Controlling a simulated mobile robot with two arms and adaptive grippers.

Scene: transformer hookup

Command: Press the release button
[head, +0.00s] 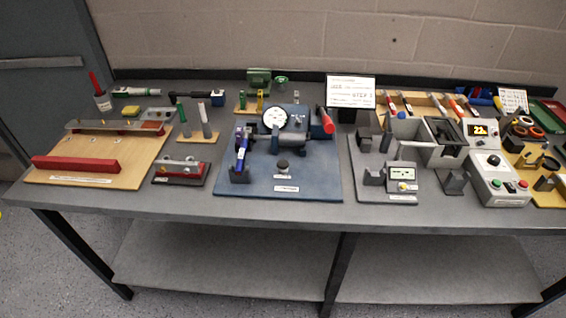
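Neither of my grippers shows in the head view. Several button-like parts stand on the bench, and I cannot tell which one is the release button. A dark round knob or button (283,166) sits at the front of a blue board (310,183), above a small label. A yellow button or knob (403,187) sits below a small screen on the grey board (375,205). The labels are too small to read.
The grey bench (300,212) carries a wooden board (85,165) with a red bar (75,164) at left. The blue board holds a dial gauge (274,118) and a red-handled part (325,120). A white sign (351,91) stands at the back. The front strip is mostly clear.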

